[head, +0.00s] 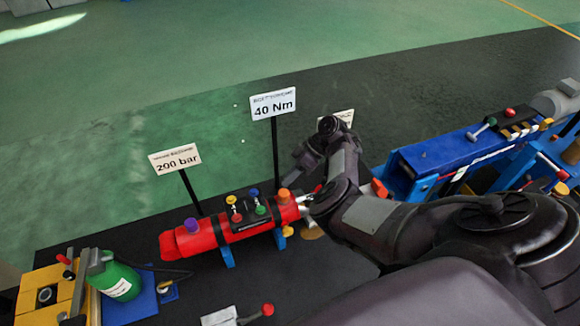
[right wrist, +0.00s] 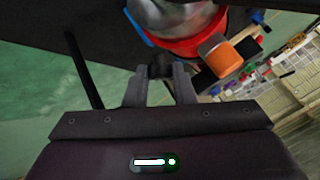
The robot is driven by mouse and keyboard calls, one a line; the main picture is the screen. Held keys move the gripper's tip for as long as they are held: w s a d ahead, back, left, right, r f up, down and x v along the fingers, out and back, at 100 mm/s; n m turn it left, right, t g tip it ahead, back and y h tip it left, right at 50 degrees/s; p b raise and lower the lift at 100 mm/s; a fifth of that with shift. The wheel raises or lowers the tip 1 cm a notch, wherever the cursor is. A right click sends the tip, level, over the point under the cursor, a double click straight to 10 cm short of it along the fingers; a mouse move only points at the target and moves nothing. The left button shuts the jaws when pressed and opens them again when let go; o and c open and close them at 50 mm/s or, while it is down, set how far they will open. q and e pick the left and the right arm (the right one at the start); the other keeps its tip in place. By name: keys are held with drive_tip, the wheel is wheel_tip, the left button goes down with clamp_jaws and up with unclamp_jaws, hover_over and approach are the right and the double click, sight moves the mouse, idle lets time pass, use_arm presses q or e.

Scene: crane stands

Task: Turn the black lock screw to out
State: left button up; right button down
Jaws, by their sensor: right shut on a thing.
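A red cylinder (head: 240,226) lies on blue stands on the dark table, with a silver end at its right. It also shows at the top of the right wrist view (right wrist: 188,46). An orange knob (head: 284,196) sits near that end and shows in the right wrist view (right wrist: 220,54). My right gripper (head: 302,178) is at this end of the cylinder. Its fingers (right wrist: 158,75) are shut on a small dark part, the black lock screw, which is mostly hidden between the fingertips. My left gripper is not in view.
A "40 Nm" sign (head: 273,104) on a post stands close behind my right gripper. A "200 bar" sign (head: 175,159) stands to the left. A blue stand (head: 455,152) is at right; a green bottle (head: 118,282) is at lower left.

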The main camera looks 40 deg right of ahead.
drive_tip(key=shift+d, duration=0.1)
drive_tip(key=c, duration=1.2)
unclamp_jaws()
drive_tip(key=v, duration=0.7)
drive_tip(key=shift+d+r, duration=0.25)
drive_tip(key=shift+r, duration=0.05)
